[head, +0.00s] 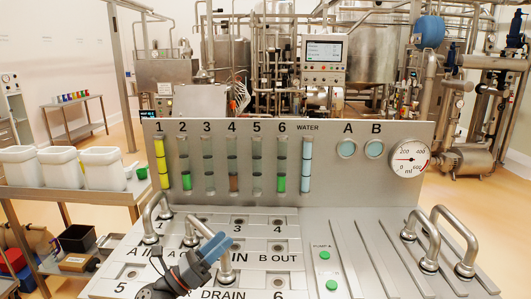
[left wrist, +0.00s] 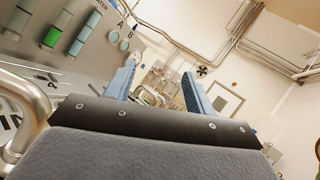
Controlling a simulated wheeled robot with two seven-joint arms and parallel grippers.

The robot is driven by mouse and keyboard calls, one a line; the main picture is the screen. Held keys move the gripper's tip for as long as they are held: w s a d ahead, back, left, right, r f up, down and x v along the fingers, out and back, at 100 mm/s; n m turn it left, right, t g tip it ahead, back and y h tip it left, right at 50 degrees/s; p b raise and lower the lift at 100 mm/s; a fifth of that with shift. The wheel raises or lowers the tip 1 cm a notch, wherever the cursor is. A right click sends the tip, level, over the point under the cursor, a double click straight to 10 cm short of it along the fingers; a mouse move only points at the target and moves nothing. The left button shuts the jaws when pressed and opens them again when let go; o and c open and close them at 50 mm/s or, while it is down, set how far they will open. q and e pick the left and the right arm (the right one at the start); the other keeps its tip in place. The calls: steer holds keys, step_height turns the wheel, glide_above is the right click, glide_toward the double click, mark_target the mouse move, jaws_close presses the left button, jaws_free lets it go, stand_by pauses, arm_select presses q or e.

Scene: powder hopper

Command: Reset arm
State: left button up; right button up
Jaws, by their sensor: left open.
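My left gripper (head: 222,243) shows in the head view at the lower left of the panel's sloped deck, with its blue fingers pointing up and right. In the left wrist view its two blue fingers (left wrist: 158,85) stand apart with nothing between them. In the head view it is in front of the curved metal pipes (head: 208,230) near the "IN" label and hides part of the deck. Whether it touches a pipe cannot be told. My right gripper is not in view.
The grey panel (head: 330,150) carries several numbered tubes, a round gauge (head: 409,163) and green buttons (head: 325,256). Curved pipes (head: 455,240) rise at the deck's right. White bins (head: 101,167) stand on a side table at left. The slotted deck right of centre is clear.

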arm_select(q)
steer(key=s+a+f+n+t+y, duration=0.15)
steer(key=a+f+n+y, duration=0.35)
steer(key=n, duration=0.5)
steer(key=s+a+f+n+y, duration=0.2)
steer(key=f+n+y, duration=0.5)
steer(key=n+y, duration=0.15)
steer(key=s+a+f+n+t+y, duration=0.1)
steer(key=s+a+f+n+y, duration=0.1)
steer(key=a+f+n+y, duration=0.65)
steer(key=s+d+f+n+g+h, duration=0.25)
steer(key=s+f+n+g, duration=0.45)
steer(key=s, duration=0.5)
steer(key=s+d+f+n+g+h, duration=0.25)
steer(key=s+f+n+g, duration=0.45)
steer(key=s, duration=0.6)
steer(key=s+d+f+m, duration=0.1)
steer(key=d+f, duration=0.1)
steer(key=f, duration=1.2)
steer(key=s+d+f+m+g, duration=0.1)
steer(key=d+f, duration=0.2)
steer(key=f, duration=1.2)
steer(key=shift+d, duration=0.2)
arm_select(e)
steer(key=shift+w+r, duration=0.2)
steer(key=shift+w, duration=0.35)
arm_select(q)
steer(key=shift+f, duration=0.1)
